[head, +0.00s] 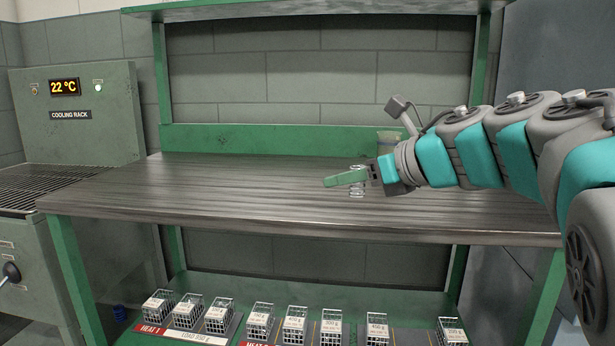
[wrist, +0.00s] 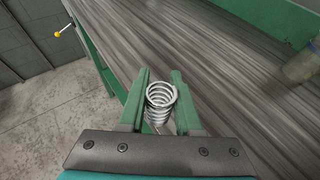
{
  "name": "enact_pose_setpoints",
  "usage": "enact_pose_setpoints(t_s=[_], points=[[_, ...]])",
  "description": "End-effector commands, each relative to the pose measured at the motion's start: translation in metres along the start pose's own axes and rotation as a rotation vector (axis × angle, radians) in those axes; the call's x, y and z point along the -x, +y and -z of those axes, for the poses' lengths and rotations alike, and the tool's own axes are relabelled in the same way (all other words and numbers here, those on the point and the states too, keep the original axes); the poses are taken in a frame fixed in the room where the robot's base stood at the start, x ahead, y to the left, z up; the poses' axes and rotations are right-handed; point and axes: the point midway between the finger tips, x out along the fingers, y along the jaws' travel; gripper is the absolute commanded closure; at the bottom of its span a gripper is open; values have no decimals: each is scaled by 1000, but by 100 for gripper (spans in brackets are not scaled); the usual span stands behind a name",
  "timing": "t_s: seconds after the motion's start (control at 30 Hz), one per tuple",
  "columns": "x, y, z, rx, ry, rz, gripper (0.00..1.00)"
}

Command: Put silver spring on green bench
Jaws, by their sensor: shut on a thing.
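The silver spring (wrist: 160,95) is a shiny coil, gripped between the two green fingers of my gripper (wrist: 159,88) in the wrist view. In the head view my gripper (head: 345,179) reaches in from the right over the green bench (head: 230,190), and the spring (head: 357,189) shows just below and behind a finger. The bench has a green frame and a dark, grained top. The spring is over the bench top near its front part; I cannot tell whether its lower end touches the surface.
A small translucent container (head: 389,141) stands at the bench's back right, behind my gripper. A cooling rack (head: 75,115) with a grille adjoins on the left. Several labelled wire baskets (head: 260,320) stand on the lower shelf. The left and middle bench top is clear.

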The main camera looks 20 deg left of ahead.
Motion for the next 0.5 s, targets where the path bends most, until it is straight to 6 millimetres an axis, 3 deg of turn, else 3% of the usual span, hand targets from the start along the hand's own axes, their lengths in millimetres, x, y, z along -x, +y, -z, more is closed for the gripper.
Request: enact_pose_setpoints(t_s=[0.5], points=[[-84, -38, -25, 0, 1, -3, 100]])
